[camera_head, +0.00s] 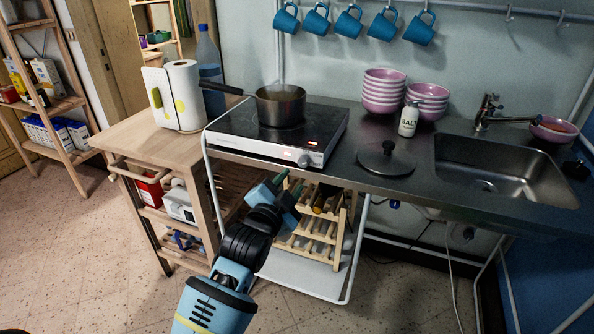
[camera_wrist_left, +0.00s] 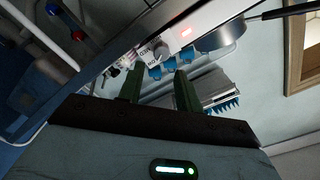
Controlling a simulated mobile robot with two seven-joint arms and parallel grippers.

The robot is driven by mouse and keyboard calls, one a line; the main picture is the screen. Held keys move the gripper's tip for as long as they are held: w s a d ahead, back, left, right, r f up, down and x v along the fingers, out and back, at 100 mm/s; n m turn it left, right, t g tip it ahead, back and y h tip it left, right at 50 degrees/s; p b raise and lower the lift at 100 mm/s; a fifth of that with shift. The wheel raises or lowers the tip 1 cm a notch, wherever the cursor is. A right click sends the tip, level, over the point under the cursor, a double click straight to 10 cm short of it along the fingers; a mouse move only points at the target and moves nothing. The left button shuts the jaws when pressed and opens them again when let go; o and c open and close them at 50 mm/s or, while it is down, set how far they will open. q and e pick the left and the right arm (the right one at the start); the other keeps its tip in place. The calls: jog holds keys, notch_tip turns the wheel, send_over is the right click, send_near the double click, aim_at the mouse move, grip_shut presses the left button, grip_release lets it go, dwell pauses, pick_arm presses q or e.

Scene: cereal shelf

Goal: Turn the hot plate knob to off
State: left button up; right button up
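The hot plate (camera_head: 240,128) is a black-topped, silver-fronted unit on the counter, with red lights lit on its front. Its round knob (camera_head: 304,160) is at the right of the front panel. The knob also shows in the left wrist view (camera_wrist_left: 158,51), ahead of and between the finger directions, with printed markings beside it. My left gripper (camera_head: 288,184) is below and in front of the knob. Its two dark green fingers also show in the left wrist view (camera_wrist_left: 158,88), open, empty and apart from the knob. My right gripper is not seen.
A dark pan (camera_head: 280,106) stands on the hot plate, its handle pointing left. A black lid (camera_head: 386,160), a salt bottle (camera_head: 409,120) and pink bowls (camera_head: 384,92) are to the right, before the sink (camera_head: 505,168). A wooden bottle rack (camera_head: 315,232) stands below.

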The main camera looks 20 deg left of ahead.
aim_at(302, 163)
pick_arm(q)
jog(key=shift+w+r, duration=0.2)
jog(key=shift+w+d, duration=0.15)
jog(key=shift+w, duration=3.6)
jog(key=shift+c, duration=0.3)
jog(key=c, duration=0.6)
jog(key=shift+c, duration=0.2)
